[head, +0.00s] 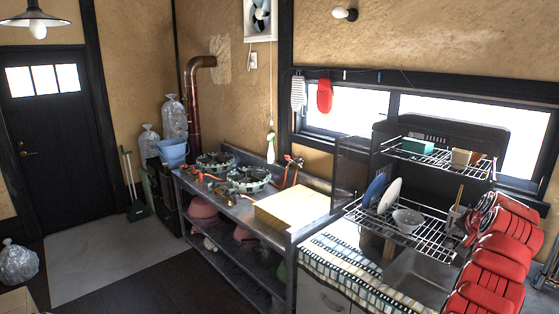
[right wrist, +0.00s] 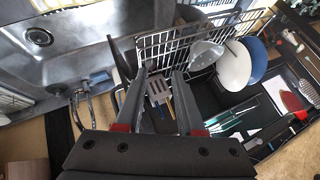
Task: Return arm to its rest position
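My right arm (head: 496,262), red, rises along the right edge of the head view, beside the dish rack. My right gripper shows best in the right wrist view (right wrist: 160,76), with two dark fingers spread apart. A slotted spatula (right wrist: 157,88) shows in the gap, seemingly beyond the fingers; I see nothing gripped. The fingers point toward the wire dish rack (right wrist: 190,42); I cannot tell the exact distance. In the head view the gripper's fingers are hard to make out among the utensils. My left arm and gripper are not in view.
The two-tier dish rack (head: 430,240) holds a white plate (head: 390,195), a blue plate (head: 374,189) and a bowl (head: 407,219). A sink (right wrist: 75,35) lies close by in the wrist view. A stove counter (head: 290,232) stands left; open floor (head: 100,265) lies farther left.

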